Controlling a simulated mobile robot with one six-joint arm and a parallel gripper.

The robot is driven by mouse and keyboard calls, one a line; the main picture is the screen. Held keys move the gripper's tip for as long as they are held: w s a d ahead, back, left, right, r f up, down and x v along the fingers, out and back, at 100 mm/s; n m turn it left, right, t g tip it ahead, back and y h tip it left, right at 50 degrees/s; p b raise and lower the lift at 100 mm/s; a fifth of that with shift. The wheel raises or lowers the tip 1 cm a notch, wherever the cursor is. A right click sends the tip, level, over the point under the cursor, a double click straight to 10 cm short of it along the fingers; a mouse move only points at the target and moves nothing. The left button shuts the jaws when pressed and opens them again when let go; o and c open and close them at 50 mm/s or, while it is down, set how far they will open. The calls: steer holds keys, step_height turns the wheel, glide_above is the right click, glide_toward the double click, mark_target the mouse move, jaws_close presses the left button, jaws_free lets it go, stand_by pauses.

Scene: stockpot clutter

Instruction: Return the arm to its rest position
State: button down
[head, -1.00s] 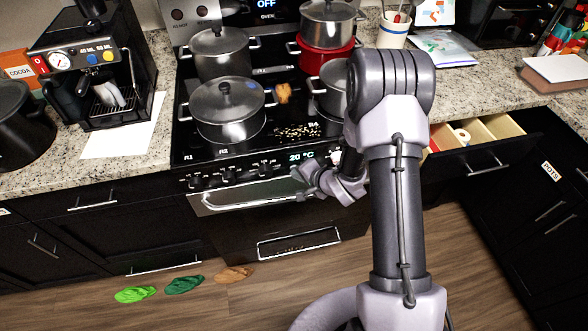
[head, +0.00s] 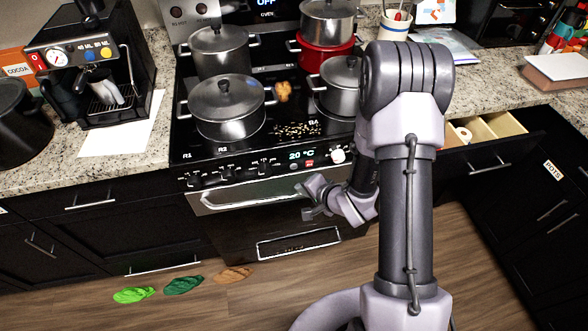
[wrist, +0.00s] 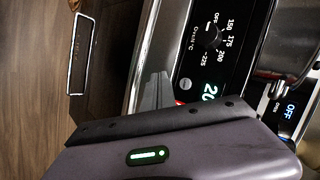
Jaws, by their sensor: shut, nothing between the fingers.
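My gripper (head: 306,200) is in the head view, in front of the oven's front panel and partly seen beside my forearm. It is shut and empty. In the wrist view the gripper fingers (wrist: 157,92) point toward the oven front, with the display and knob beyond them. My arm is bent, with its large elbow joint raised in front of the right side of the stove.
The stove (head: 187,150) bears several lidded pots, including a wide grey pot (head: 230,115) at front left. An open drawer (head: 503,146) juts out at right. Green and brown leaf-shaped pieces (head: 183,285) lie on the floor. A coffee machine (head: 95,60) stands at left.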

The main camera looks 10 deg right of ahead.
steer(key=shift+s, duration=0.6)
steer(key=w+d+r+n+h, duration=0.2)
steer(key=d+r+h, duration=0.15)
steer(key=r, duration=0.75)
steer(key=s+r+n+g+h, duration=0.1)
steer(key=s+r, duration=0.6)
steer(key=r, duration=0.4)
steer(key=s+a+r+n+g+y, duration=0.1)
steer(key=s+a+r, duration=0.3)
steer(key=s, duration=0.4)
steer(key=s+a+r+n+g+y, duration=0.1)
steer(key=s+a+r, duration=0.3)
steer(key=s, duration=0.5)
steer(key=shift+r+n+y, duration=0.35)
steer(key=shift+r+n, duration=0.05)
steer(key=shift+n, duration=0.4)
